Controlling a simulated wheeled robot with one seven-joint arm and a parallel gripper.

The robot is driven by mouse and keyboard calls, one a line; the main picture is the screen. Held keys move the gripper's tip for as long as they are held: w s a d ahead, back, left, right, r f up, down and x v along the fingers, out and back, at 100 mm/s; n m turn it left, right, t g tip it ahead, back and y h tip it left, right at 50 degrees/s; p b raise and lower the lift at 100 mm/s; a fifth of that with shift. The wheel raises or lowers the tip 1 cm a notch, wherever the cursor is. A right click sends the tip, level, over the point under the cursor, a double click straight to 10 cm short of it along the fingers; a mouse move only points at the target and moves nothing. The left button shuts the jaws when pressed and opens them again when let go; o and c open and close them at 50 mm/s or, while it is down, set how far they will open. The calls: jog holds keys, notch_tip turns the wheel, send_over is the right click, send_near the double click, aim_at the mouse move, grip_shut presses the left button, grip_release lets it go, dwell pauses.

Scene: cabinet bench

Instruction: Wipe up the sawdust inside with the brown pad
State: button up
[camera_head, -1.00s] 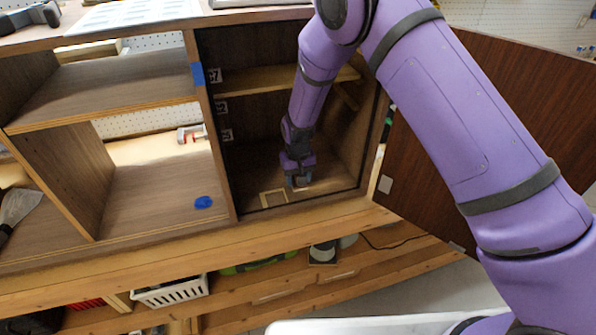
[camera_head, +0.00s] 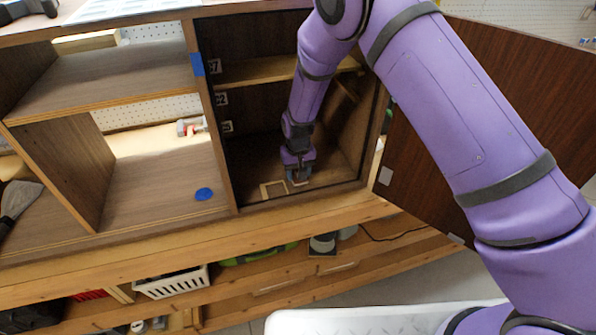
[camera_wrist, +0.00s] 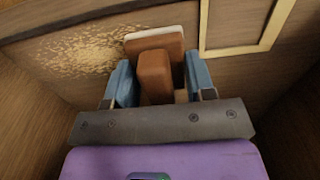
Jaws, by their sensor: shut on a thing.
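My gripper (camera_head: 298,172) reaches down into the right cabinet compartment, near its floor. In the wrist view my gripper (camera_wrist: 160,85) is shut on the brown pad (camera_wrist: 155,72), which has a pale lower edge close to the floor. I cannot tell whether the pad touches the floor. The sawdust (camera_wrist: 90,52) is a scattered tan patch on the compartment floor, left of the pad in the wrist view. In the head view the sawdust cannot be made out, and the pad is mostly hidden by my gripper.
A light wooden frame (camera_head: 272,189) lies on the compartment floor beside my gripper; it also shows in the wrist view (camera_wrist: 235,50). A shelf (camera_head: 255,73) is above. The dark door (camera_head: 420,150) stands open at right. A blue disc (camera_head: 204,194) lies in the left compartment.

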jog(key=shift+f, duration=0.9)
